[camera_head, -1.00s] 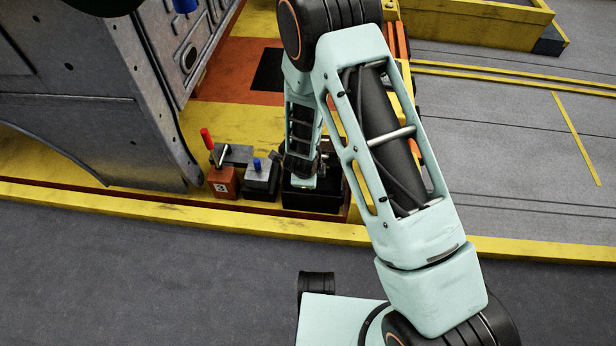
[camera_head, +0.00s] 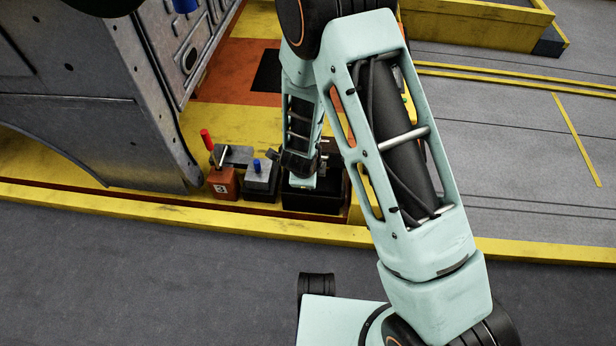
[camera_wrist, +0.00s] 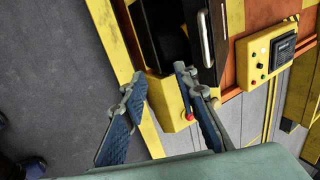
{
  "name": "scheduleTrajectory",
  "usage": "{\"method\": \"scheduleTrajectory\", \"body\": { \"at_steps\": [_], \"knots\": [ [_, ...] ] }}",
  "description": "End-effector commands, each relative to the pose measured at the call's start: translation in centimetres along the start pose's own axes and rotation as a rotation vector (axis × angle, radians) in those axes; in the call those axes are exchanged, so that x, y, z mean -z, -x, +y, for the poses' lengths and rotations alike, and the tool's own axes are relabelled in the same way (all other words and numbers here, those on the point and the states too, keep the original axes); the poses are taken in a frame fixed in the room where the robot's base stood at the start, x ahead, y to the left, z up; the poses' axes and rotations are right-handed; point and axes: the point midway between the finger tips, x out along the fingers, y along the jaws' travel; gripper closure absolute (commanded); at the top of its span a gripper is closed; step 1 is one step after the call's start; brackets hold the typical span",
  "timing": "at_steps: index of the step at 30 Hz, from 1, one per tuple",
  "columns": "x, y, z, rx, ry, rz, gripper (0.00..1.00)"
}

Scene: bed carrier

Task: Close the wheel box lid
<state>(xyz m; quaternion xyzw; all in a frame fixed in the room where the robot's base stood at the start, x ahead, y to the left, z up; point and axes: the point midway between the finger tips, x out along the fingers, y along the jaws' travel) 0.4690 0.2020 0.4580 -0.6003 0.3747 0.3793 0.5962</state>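In the wrist view, a dark box interior (camera_wrist: 162,32) shows between yellow sides, probably the wheel box. A dark panel with a pale handle (camera_wrist: 207,38) stands along its right side and looks like the raised lid. In the head view, a low black box (camera_head: 308,200) sits below my forearm's end, and my arm hides most of the gripper area.
A yellow control box (camera_wrist: 265,58) stands right of the panel. A red button (camera_wrist: 190,116) sits on a yellow housing by the right finger. A red-handled lever unit (camera_head: 222,182) and a blue-knobbed block (camera_head: 260,178) stand left of the black box.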

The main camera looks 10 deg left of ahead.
Motion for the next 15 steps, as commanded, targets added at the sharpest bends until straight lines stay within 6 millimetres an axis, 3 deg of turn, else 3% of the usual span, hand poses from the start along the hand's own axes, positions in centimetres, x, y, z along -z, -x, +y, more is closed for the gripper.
{"method": "scheduleTrajectory", "body": {
  "at_steps": [6,15],
  "knots": [
    [-0.1,3.8,-0.1,0.003,0.002,-0.002,0.73],
    [0.0,7.4,0.0,0.002,0.001,0.001,0.73]
  ]
}}
